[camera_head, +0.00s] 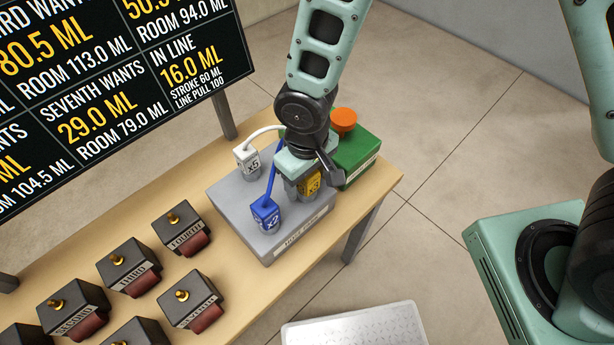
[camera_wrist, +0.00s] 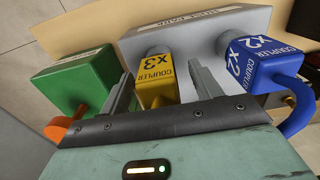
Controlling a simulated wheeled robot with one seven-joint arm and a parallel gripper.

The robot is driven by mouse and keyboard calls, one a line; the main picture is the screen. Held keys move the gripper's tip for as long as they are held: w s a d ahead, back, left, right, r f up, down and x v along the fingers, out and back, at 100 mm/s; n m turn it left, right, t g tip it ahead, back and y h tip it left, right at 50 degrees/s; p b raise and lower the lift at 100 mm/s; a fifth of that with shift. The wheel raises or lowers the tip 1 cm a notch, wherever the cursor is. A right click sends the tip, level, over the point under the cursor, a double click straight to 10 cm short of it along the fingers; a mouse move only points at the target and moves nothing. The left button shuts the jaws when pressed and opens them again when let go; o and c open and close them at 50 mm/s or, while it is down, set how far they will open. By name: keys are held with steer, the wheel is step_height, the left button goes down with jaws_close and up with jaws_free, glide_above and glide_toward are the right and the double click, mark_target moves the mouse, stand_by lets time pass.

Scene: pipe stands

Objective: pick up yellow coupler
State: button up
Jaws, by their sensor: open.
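The yellow coupler (camera_head: 309,184), marked X3, stands upright on the grey block (camera_head: 225,203), partly hidden under my gripper in the head view. In the wrist view the yellow coupler (camera_wrist: 156,80) lies between the two fingers of my gripper (camera_wrist: 160,88). The gripper is open, with a finger on each side of the coupler. A gap shows on the right side; on the left the finger is close to the coupler, and I cannot tell whether it touches.
A blue X2 coupler (camera_head: 265,214) with a blue hose and a white X5 coupler (camera_head: 247,160) stand on the same block. A green box (camera_head: 357,158) with an orange knob (camera_head: 344,121) is beside it. Several black labelled boxes (camera_head: 128,267) fill the table's left. A sign (camera_head: 110,85) stands behind.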

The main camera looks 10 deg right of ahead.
steer(key=shift+f, duration=0.9)
steer(key=c, duration=1.1)
